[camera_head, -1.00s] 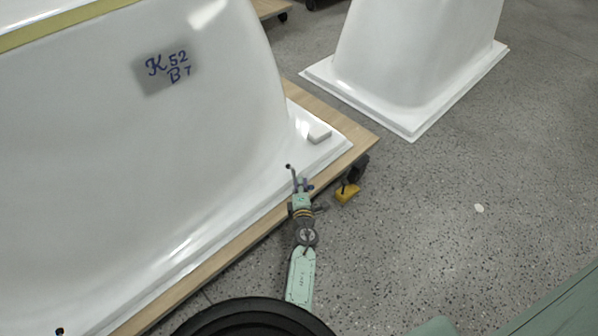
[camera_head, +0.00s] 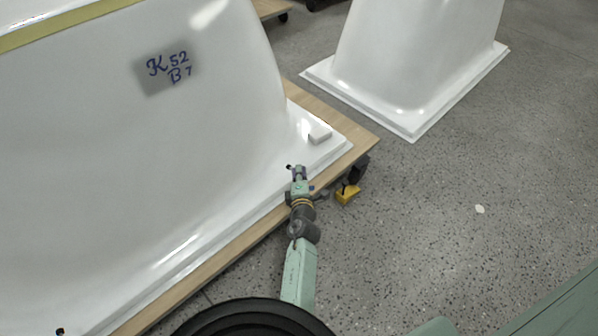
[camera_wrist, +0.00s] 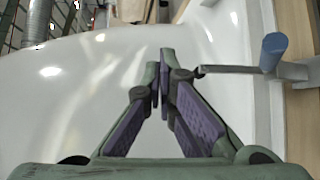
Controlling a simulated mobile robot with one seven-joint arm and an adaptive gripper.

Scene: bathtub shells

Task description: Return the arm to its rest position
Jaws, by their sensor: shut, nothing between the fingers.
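My gripper (camera_head: 298,170) is at the end of my green arm, over the lower edge of the large white bathtub shell (camera_head: 90,190) in the head view. In the wrist view my gripper (camera_wrist: 163,68) has its purple-padded fingers together at the tips, with nothing between them. White shell surface (camera_wrist: 80,95) lies beyond the fingers. A grey bar with a blue rounded end (camera_wrist: 273,52) sticks out to the right of the fingertips. I cannot tell if it touches the gripper.
The shell stands on a wooden dolly (camera_head: 235,243) with a yellow-marked caster (camera_head: 347,193). A small white block (camera_head: 319,134) lies on the shell's flange. A second white shell (camera_head: 415,60) stands at the upper right. Grey speckled floor (camera_head: 450,240) is open to the right.

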